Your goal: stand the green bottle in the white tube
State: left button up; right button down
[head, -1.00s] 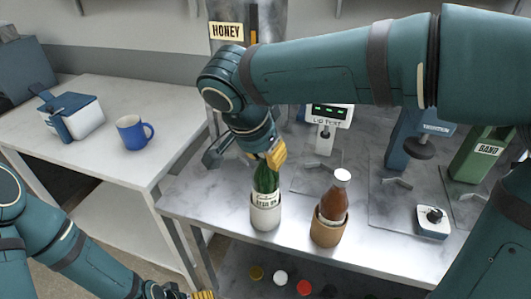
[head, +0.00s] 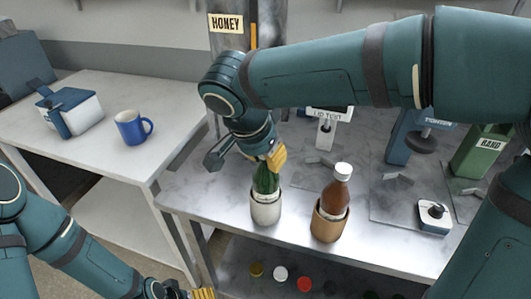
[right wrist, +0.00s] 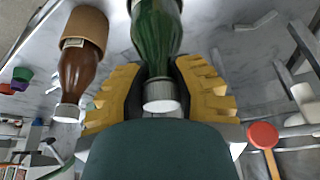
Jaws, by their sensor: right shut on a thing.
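The green bottle (head: 266,181) stands upright with its lower part inside the white tube (head: 265,210), near the front edge of the metal table. My right gripper (head: 273,158) is at the bottle's top from above. In the right wrist view the yellow fingers of the right gripper (right wrist: 160,95) sit on both sides of the neck of the green bottle (right wrist: 157,35), shut on it. The white tube is mostly hidden in that view. My left gripper (head: 200,293) shows only in part at the bottom edge, and its opening cannot be told.
A brown bottle (head: 335,192) stands in a tan tube (head: 326,226) just right of the white tube. A lid tester (head: 328,125) stands behind. A blue mug (head: 133,128) is on the white table at left. Coloured caps lie on the lower shelf.

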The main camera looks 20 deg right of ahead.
dwell(0.4)
jog(key=shift+c, duration=0.5)
grip_release()
jog(key=shift+f, duration=0.1)
jog(key=shift+r+p, duration=0.85)
jog(key=shift+r, duration=0.75)
jog(key=shift+r+p, duration=1.9)
jog(key=shift+r, duration=1.05)
